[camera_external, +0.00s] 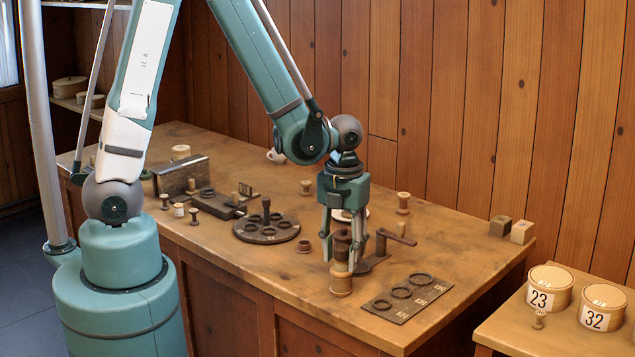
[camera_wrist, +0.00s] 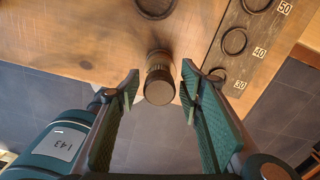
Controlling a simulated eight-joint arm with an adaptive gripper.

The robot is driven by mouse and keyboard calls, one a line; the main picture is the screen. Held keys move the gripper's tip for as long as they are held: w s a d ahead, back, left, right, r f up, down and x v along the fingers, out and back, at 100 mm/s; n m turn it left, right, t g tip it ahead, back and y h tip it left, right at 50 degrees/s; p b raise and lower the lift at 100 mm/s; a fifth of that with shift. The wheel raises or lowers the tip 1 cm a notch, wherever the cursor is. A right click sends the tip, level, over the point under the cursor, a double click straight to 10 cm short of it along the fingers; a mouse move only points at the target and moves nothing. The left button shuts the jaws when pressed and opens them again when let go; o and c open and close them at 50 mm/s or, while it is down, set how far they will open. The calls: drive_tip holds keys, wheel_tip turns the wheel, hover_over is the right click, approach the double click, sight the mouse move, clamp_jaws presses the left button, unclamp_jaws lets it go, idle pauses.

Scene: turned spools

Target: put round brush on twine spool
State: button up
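A light turned-wood spool (camera_external: 341,287) stands upright near the table's front edge; it may be the twine spool. A dark brown turned piece (camera_external: 342,240) stands upright above it, in line with it; it may be the round brush. I cannot tell where one ends and the other begins. My gripper (camera_external: 340,262) points down with a finger on each side of this stack. In the wrist view, the dark round top (camera_wrist: 159,88) lies between the fingers, with a gap on both sides. My gripper is open and holds nothing.
A dark crank-like tool (camera_external: 375,255) stands close on the right. A plate with rings (camera_external: 407,297) lies beyond it, near the front edge. A round dark rack (camera_external: 266,228) and a small dark spool (camera_external: 304,247) are to the left.

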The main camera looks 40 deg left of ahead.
sight(340, 245)
drive_tip(key=shift+r+p, duration=0.35)
drive_tip(key=shift+r, duration=5.5)
drive_tip(key=s+a+r+n+t, duration=0.2)
drive_tip(key=a+r+n, duration=0.6)
drive_tip(key=a+n, duration=0.4)
drive_tip(key=s+a+r+n+t, duration=0.3)
drive_tip(key=a+r+n+t, duration=0.2)
drive_tip(key=n, duration=1.6)
drive_tip(key=shift+s+a+r, duration=0.15)
drive_tip(key=shift+a+r, duration=1.55)
drive_tip(key=shift+a, duration=1.8)
drive_tip(key=shift+f, duration=0.15)
wheel_tip(340, 245, down, 9)
drive_tip(key=b, duration=0.9)
